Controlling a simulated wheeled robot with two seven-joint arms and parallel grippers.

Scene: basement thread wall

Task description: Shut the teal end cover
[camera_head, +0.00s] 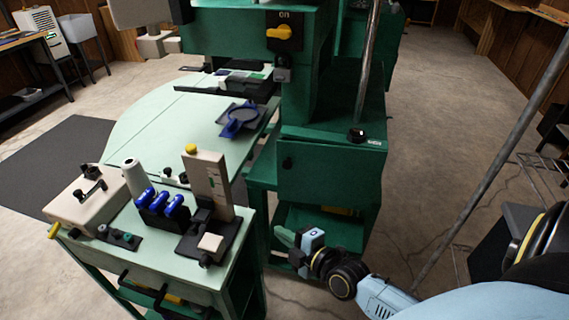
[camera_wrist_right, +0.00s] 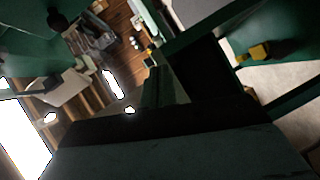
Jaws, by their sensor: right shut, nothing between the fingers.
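The teal end cover (camera_head: 335,182) is a flat panel with a small black knob at its upper left, on the near end of the green machine in the head view. Open space shows beneath its lower edge; how far it stands from the frame is hard to tell. My right gripper (camera_head: 281,236) is shut and empty, low in front of the machine, below and left of the cover, pointing left. I cannot tell whether it touches anything. The wrist view is dark and tilted, and I cannot surely pick out the cover there. My left gripper is out of view.
A pale green bench (camera_head: 190,262) with blue spools (camera_head: 160,200) and an upright block (camera_head: 208,183) stands left of my right gripper. A switch box with a yellow handle (camera_head: 280,33) is above the cover. A slanted grey pole (camera_head: 500,150) stands at right. Floor (camera_head: 425,150) right of the machine is clear.

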